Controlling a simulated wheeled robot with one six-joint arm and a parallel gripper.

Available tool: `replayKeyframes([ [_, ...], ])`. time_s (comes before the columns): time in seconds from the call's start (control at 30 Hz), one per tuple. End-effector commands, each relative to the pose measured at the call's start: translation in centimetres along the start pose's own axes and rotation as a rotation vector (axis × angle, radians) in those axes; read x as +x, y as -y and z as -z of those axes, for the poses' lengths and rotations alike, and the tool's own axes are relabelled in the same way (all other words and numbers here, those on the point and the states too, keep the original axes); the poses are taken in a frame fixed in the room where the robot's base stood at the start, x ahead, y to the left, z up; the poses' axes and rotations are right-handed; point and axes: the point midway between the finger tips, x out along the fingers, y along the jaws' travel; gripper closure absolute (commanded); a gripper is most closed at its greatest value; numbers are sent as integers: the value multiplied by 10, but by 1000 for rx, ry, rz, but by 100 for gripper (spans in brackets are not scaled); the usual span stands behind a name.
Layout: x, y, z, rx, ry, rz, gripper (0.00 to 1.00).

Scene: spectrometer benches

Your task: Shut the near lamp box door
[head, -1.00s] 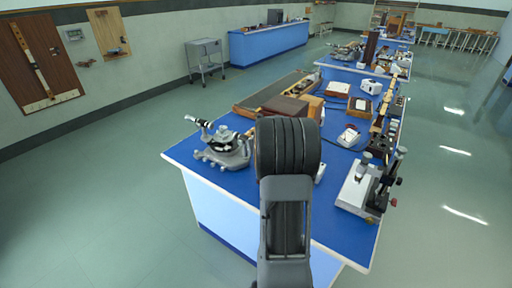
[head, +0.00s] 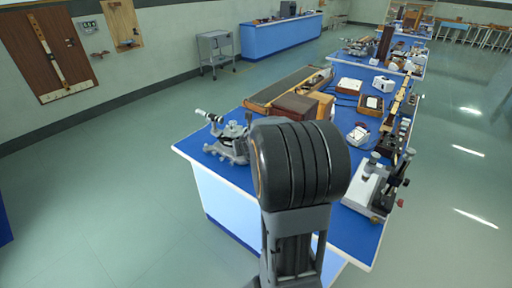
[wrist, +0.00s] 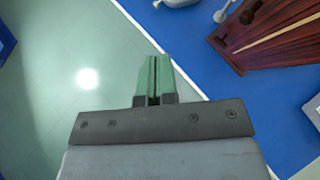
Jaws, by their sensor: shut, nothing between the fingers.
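My gripper (wrist: 154,78) is shut and empty in the wrist view, its two green fingers together. It is over the near bench's pale edge, with floor to its left and blue top to its right. A reddish-brown wooden piece (wrist: 285,32) with a dark opening and a pale strip lies at upper right in the wrist view, apart from my fingers. I cannot tell whether it is the lamp box or its door. In the head view, a dark brown box (head: 296,106) stands on the bench behind my arm, which hides my gripper and part of the bench.
The near bench (head: 200,152) carries a grey instrument (head: 231,142) at its left corner and a white-based stand (head: 366,190) at right. Grey metal parts also show at the top of the wrist view (wrist: 176,3). Clear floor (head: 110,200) lies to the left.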

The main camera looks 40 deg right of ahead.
Motion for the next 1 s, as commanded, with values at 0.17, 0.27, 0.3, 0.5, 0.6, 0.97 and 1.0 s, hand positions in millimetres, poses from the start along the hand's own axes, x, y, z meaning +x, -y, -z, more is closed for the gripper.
replayKeyframes([
  [0.17,35,-32,43,-47,18,-46,100],
  [0.27,55,-49,74,-98,35,-43,100],
  [0.3,63,-52,86,-112,46,-22,100],
  [0.5,91,-50,133,-120,167,186,100],
  [0.6,93,-39,146,-81,292,328,100],
  [0.97,27,4,118,124,752,648,100],
  [1.0,22,6,116,140,780,660,100],
])
